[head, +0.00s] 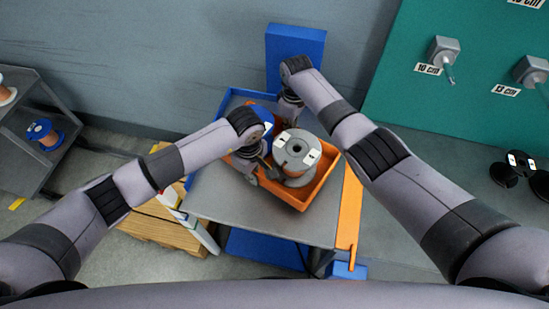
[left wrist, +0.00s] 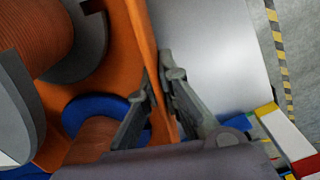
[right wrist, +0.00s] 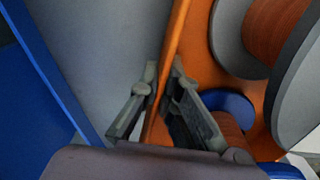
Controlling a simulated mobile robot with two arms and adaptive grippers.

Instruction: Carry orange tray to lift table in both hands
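The orange tray (head: 318,187) is over a grey tabletop (head: 235,205); I cannot tell if it touches it. It holds a large grey spool of copper-coloured wire (head: 297,153) and a blue spool, whose flange (left wrist: 88,108) shows in the left wrist view. My left gripper (head: 256,172) has its fingers pinched on either side of the tray's near-left wall, as the left wrist view (left wrist: 162,78) shows. My right gripper (right wrist: 162,75) has its fingers on either side of another tray wall; in the head view its fingertips are mostly hidden behind my arm.
A blue upright panel (head: 294,50) stands behind the table. A dark shelf (head: 30,115) with spools is at the left. A wooden pallet (head: 160,230) lies left of the table. A green board (head: 480,70) with labelled pegs is at the right. Floor is open at lower left.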

